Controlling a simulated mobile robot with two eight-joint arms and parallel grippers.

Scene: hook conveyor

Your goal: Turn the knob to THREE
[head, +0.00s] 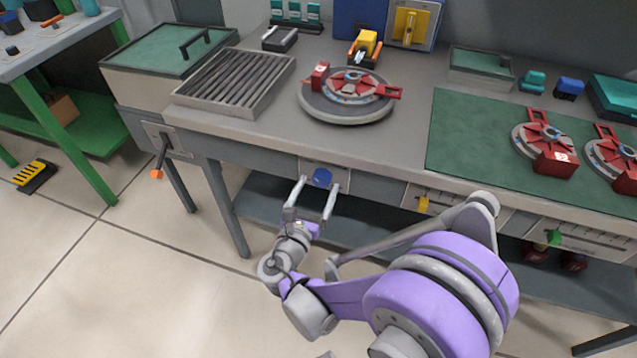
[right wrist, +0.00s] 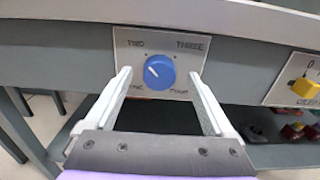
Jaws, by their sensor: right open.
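The blue round knob (head: 322,177) sits on a pale plate on the front face of the workbench. In the right wrist view the knob (right wrist: 159,73) has a white mark that points up and left, toward the word TWO. THREE is printed at the plate's upper right, and FOUR at the lower right; the lower left label is partly hidden by a finger. My right gripper (head: 317,185) is open and empty in front of the plate. In the right wrist view its fingers (right wrist: 160,76) stand either side of the knob, apart from it. My left gripper is not in view.
A yellow slider (head: 423,204) and a green knob (head: 554,238) are farther right on the bench front. A lever with an orange tip (head: 157,174) is at the left. The benchtop (head: 260,125) overhangs above the knob; a lower shelf lies beneath.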

